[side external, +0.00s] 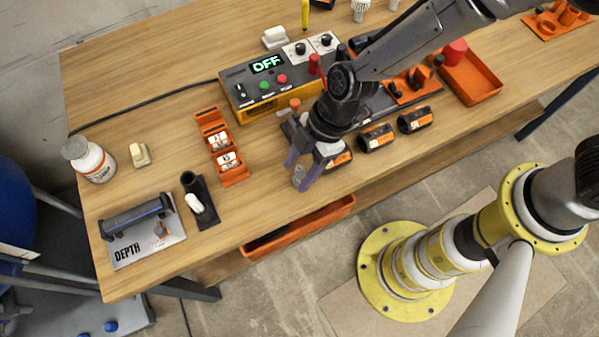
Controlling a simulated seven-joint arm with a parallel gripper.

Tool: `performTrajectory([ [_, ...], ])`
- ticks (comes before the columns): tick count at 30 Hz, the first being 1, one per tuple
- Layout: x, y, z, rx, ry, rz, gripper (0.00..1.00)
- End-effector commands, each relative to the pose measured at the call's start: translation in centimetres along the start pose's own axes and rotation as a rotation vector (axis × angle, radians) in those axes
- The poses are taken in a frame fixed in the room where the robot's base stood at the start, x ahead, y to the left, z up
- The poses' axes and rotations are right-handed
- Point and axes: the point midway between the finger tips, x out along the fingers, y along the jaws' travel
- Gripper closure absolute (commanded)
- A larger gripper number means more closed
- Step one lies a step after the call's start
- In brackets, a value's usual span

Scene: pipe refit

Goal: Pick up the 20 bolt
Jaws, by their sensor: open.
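My gripper (300,173) has purple fingers pointing down near the front edge of the wooden table. It is open. A small grey metal cylinder (298,177), possibly the bolt, stands at the fingertips; I cannot tell if the fingers touch it. No "20" marking is readable on it. An orange rack (211,124) to the left of my gripper holds white labelled pieces, whose markings are too small to read. An orange and black labelled block (342,158) sits just right of the fingers, partly hidden by my gripper.
Two similar blocks (377,137) (416,119) lie to the right. A yellow control box (268,84) showing "OFF" stands behind. An orange tray (470,78) is at the back right. A DEPTH plate (150,240) and black holder (203,205) are front left. An orange bin (300,226) sits below the front edge.

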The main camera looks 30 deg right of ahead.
Motion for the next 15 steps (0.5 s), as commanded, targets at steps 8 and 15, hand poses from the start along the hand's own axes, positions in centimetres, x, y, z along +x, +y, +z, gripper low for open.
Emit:
performTrajectory([
  [8, -0.05, 0.01, -0.01, 0.0, 0.0, 0.0, 0.69],
  [15, -0.07, 0.0, -0.01, 0.0, 0.0, 0.0, 1.0],
])
